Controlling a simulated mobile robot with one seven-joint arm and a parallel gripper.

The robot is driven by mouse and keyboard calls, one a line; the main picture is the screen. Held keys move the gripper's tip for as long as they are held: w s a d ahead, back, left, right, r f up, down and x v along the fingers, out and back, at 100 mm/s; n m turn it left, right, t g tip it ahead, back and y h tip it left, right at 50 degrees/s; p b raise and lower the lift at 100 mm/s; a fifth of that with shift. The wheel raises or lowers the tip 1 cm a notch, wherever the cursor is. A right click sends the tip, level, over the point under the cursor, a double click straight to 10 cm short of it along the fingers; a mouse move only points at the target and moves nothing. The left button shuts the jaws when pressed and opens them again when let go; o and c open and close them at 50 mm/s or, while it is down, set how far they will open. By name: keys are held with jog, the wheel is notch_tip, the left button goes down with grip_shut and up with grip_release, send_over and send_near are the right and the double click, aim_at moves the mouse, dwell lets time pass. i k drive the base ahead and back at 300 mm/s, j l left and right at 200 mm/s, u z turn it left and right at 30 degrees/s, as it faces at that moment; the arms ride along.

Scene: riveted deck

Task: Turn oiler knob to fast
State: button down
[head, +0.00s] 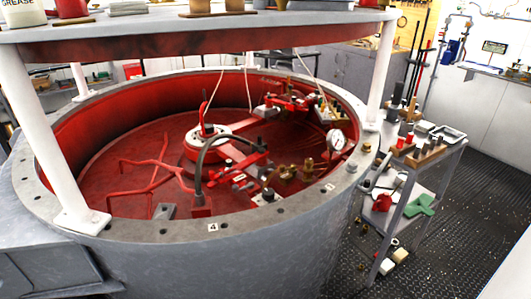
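I cannot make out for certain which part is the oiler knob. Small brass fittings (286,173) sit inside the right front of a large round grey tub with a red interior, near its rim (258,225). A brass upright piece (308,164) stands beside them, close to a round white-faced gauge (337,139). A small dark-topped part (268,194) is just left of and below the fittings. No fast or slow marking is legible. My gripper is not in view.
White posts (60,160) hold a grey shelf (200,30) above the tub. A curved black hose (207,150) and red pipes (150,168) are inside. A tool cart (408,185) stands close on the right. The black riveted floor (470,200) is clear farther right.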

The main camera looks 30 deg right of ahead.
aim_at(309, 162)
jog(key=i+l+z, duration=0.15)
jog(key=z, duration=0.2)
jog(key=i+l+z, duration=0.15)
jog(key=z, duration=0.2)
jog(key=i+l, duration=0.1)
jog(key=i, duration=0.45)
